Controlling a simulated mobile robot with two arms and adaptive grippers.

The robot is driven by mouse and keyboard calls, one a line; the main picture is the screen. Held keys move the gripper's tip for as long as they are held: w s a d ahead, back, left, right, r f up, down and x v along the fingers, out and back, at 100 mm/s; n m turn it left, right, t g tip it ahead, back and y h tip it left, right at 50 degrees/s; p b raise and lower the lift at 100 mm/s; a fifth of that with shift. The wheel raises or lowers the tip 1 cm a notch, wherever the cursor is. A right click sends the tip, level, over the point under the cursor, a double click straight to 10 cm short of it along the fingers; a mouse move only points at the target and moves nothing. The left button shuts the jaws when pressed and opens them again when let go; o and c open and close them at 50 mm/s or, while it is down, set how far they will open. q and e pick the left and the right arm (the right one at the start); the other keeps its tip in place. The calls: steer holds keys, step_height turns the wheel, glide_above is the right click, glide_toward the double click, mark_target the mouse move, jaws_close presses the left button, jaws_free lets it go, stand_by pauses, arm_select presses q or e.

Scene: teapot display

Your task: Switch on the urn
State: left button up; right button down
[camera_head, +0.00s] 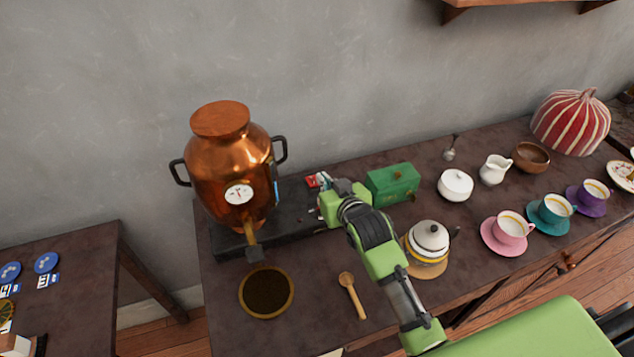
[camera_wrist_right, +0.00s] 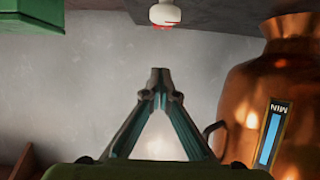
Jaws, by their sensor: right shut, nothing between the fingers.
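The copper urn (camera_head: 225,165) stands upright on a dark base (camera_head: 285,215) at the left of the counter, with a round dial and a tap on its front. In the wrist view the urn (camera_wrist_right: 270,95) is at the right, with a blue level strip marked MIN. A white knob with red marking (camera_wrist_right: 165,14) is at the top of that view, apart from the fingertips. My right gripper (camera_wrist_right: 160,75) is shut and empty. In the head view it (camera_head: 323,182) is to the right of the urn, above the base's right part, partly hidden by its own wrist. My left gripper is out of view.
A green box (camera_head: 393,184) stands right of my right gripper. A white teapot (camera_head: 430,238) is beside my right forearm. A wooden spoon (camera_head: 353,294) and round drip tray (camera_head: 266,291) lie in front. Cups on saucers (camera_head: 510,228) stand at right. The wall is behind.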

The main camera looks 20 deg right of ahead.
glide_above(313, 181)
steer(key=s, duration=0.3)
steer(key=shift+w+f, duration=0.2)
steer(key=shift+f, duration=1)
steer(key=f, duration=0.2)
steer(key=shift+s+f+p, duration=0.25)
steer(key=shift+f+p, duration=0.05)
steer(key=shift+f, duration=0.1)
steer(key=shift+s+d+f, duration=0.1)
steer(key=shift+s+f, duration=0.05)
steer(key=shift+f, duration=0.45)
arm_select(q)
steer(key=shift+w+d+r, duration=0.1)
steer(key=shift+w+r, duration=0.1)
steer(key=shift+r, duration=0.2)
